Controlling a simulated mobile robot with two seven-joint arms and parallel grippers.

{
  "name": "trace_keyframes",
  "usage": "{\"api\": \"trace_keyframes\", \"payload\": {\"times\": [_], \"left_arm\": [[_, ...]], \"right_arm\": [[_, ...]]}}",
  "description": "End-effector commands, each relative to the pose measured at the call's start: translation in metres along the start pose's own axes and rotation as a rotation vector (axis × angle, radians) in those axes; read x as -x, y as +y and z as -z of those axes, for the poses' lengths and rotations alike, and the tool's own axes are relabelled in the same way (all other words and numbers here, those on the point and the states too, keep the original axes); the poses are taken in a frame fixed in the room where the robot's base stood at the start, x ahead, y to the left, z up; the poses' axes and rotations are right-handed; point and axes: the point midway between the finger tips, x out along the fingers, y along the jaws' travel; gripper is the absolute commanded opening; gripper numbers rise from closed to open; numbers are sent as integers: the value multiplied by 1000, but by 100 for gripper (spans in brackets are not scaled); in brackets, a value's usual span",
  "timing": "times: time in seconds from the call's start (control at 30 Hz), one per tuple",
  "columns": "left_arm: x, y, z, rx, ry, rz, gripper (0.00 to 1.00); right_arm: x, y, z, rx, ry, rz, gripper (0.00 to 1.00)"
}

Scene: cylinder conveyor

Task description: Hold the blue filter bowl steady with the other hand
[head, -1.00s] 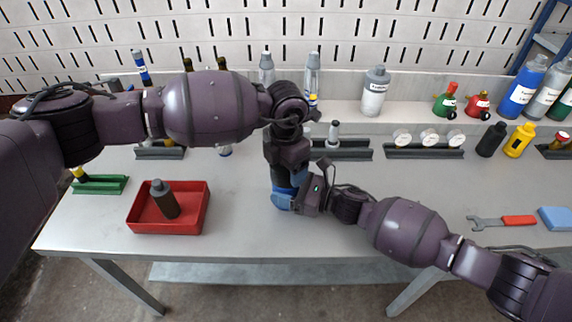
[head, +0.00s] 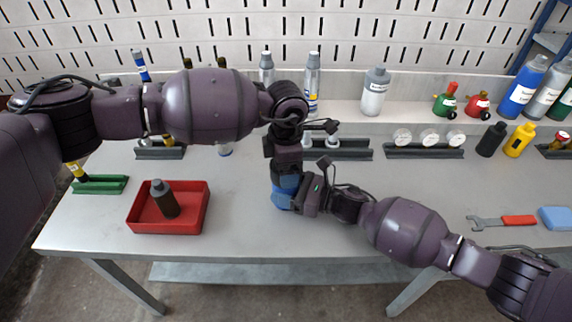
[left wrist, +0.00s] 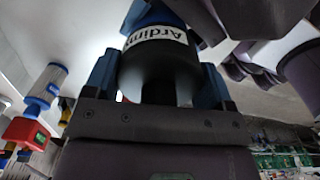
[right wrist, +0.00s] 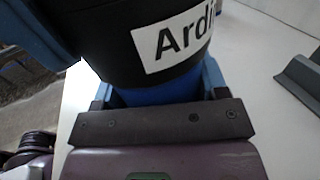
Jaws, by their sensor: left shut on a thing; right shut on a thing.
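The blue filter bowl (head: 281,199) stands upright over the front middle of the bench, mostly covered by my grippers. It shows as a blue band in the right wrist view (right wrist: 160,96). A black upper part (right wrist: 125,50) with a white "Ardi..." label sits directly above it. My right gripper (head: 297,196) comes from the right and is shut on the blue bowl. My left gripper (head: 286,165) comes down from above and is shut on the black part, which shows between its blue fingers in the left wrist view (left wrist: 158,68). The bowl's underside is hidden.
A red tray (head: 140,222) holding a dark bottle (head: 164,199) stands at the left. A wrench (head: 490,222) and a blue block (head: 555,217) lie at the right. Dark racks (head: 425,152) and bottles line the back.

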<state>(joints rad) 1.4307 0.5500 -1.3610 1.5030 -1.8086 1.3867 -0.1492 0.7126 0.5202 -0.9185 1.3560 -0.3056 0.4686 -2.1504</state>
Motion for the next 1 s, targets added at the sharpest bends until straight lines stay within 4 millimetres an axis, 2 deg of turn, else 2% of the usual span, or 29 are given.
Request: {"api": "trace_keyframes", "payload": {"times": [0.17,0.6,1.0], "left_arm": [[0,0,0,-81,0,-1,39],[0,1,0,-496,1,-2,39],[0,1,0,-536,1,-1,39]], "right_arm": [[0,0,0,1,-1,-1,38],[0,0,0,1,-1,-1,38],[0,0,0,1,-1,-1,38]]}}
